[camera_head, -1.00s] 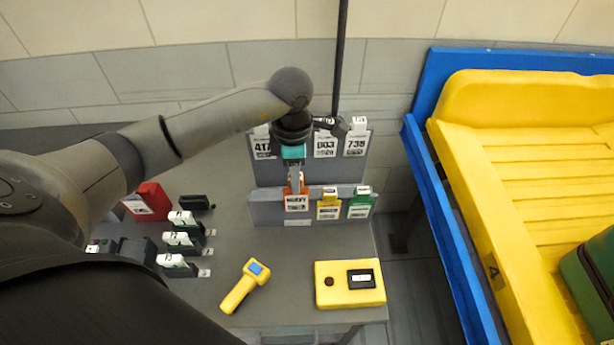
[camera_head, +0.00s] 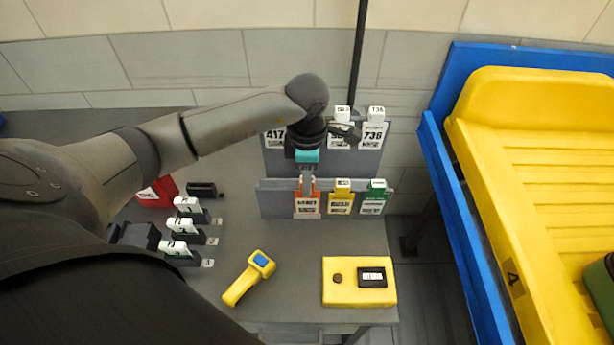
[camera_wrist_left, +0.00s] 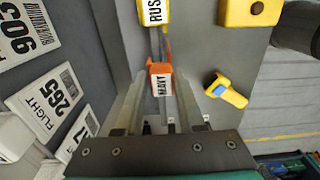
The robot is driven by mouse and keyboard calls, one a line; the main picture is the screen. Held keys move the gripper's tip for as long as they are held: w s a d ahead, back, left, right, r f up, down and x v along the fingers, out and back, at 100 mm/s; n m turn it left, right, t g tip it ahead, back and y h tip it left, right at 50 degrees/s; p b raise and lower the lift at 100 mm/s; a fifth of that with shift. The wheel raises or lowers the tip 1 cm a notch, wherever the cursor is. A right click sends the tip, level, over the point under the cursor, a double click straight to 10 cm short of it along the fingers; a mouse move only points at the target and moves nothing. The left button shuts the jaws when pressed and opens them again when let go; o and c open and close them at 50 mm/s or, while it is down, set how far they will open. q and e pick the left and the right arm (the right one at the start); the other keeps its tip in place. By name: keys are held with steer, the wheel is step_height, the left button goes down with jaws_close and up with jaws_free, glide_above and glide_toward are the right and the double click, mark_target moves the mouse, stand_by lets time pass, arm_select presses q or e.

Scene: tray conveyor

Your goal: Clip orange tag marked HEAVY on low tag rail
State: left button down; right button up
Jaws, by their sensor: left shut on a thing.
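The orange HEAVY tag (camera_head: 307,205) is at the left part of the low tag rail (camera_head: 276,200), beside a yellow tag (camera_head: 341,203) and a green tag (camera_head: 374,204). My left gripper (camera_head: 307,188) is above the orange tag with its fingers pointing down, shut on the tag's top. My right gripper is not in view.
A taller rail with white flight tags (camera_head: 373,134) stands behind. On the table are a yellow scanner (camera_head: 249,277), a yellow box (camera_head: 359,282), white-topped black holders (camera_head: 188,228) and a red item (camera_head: 158,192). A blue-framed conveyor with yellow trays (camera_head: 535,190) stands at right.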

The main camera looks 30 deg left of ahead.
arm_select(q)
steer(key=shift+f, duration=0.35)
steer(key=shift+c, duration=2.2)
jaws_free()
step_height(320, 180, up, 15)
steer(key=shift+r, duration=0.2)
steer(key=shift+s, duration=0.1)
